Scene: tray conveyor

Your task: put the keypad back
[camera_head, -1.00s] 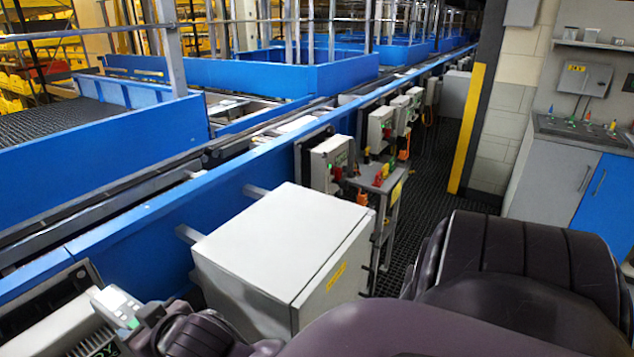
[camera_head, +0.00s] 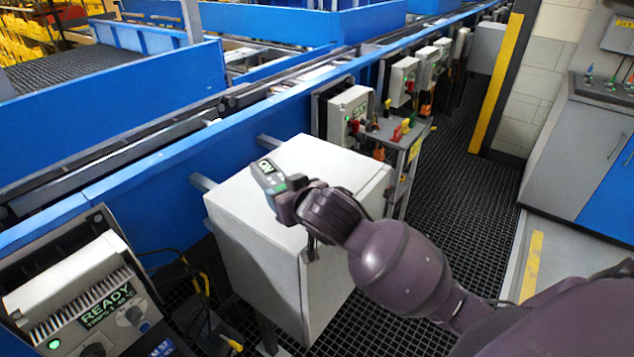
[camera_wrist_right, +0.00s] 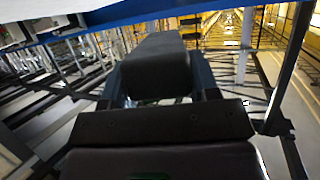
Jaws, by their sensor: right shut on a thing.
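The keypad (camera_head: 267,177) is a small grey handset with a lit display at its far end. My right gripper (camera_head: 284,196) is shut on it and holds it above the top of the light grey cabinet. Whether the keypad touches the cabinet top I cannot tell. In the right wrist view the keypad (camera_wrist_right: 155,66) is a dark block between the two fingers, seen from behind, with its face hidden. A drive unit (camera_head: 75,290) with a lit READY panel and cooling fins is at the lower left. My left gripper is not in view.
The light grey cabinet (camera_head: 262,233) stands beside the blue conveyor rail (camera_head: 150,175). More control boxes (camera_head: 350,113) and a small stand with coloured knobs (camera_head: 398,132) are beyond it. Cables (camera_head: 200,285) lie between drive unit and cabinet. Dark grating floor (camera_head: 460,200) is clear at right.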

